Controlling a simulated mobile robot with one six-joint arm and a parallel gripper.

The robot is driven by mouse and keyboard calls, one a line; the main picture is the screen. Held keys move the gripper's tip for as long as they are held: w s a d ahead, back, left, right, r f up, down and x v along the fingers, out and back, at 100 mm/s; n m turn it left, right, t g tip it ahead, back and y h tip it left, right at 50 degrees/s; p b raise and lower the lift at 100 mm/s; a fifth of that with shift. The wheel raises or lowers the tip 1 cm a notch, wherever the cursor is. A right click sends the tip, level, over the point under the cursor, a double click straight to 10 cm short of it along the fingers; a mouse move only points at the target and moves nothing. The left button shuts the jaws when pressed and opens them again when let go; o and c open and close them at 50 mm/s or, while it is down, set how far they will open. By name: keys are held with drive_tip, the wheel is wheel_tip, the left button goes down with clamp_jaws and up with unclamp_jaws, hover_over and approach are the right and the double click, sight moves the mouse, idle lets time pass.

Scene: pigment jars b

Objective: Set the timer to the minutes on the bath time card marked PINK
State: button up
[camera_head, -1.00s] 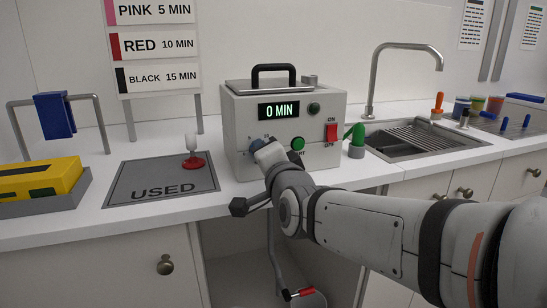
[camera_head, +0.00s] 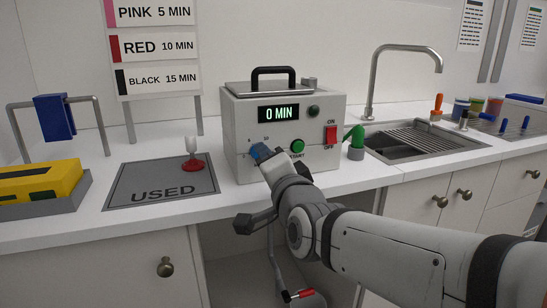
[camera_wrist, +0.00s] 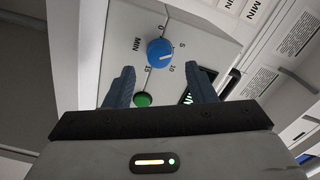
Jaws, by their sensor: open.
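The bath time card (camera_head: 150,47) stands at the back left; its PINK row (camera_head: 154,12) reads 5 MIN. The timer is on the front of a grey bath unit (camera_head: 330,105), and its green display (camera_head: 279,112) reads 0 MIN. In the wrist view the blue timer knob (camera_wrist: 158,52) sits among the marks 0, 5, 10 and 15, with a pale line on its face. My gripper (camera_wrist: 160,70) is open and empty, its fingers on either side just short of the knob. In the head view my gripper (camera_head: 264,157) covers part of the dial.
A green button (camera_head: 297,146) and a red ON/OFF switch (camera_head: 331,134) are right of the dial. The USED mat (camera_head: 135,180) and yellow block (camera_head: 40,180) lie left; a sink (camera_head: 410,140) is right.

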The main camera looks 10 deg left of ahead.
drive_tip(key=shift+v, duration=2.1)
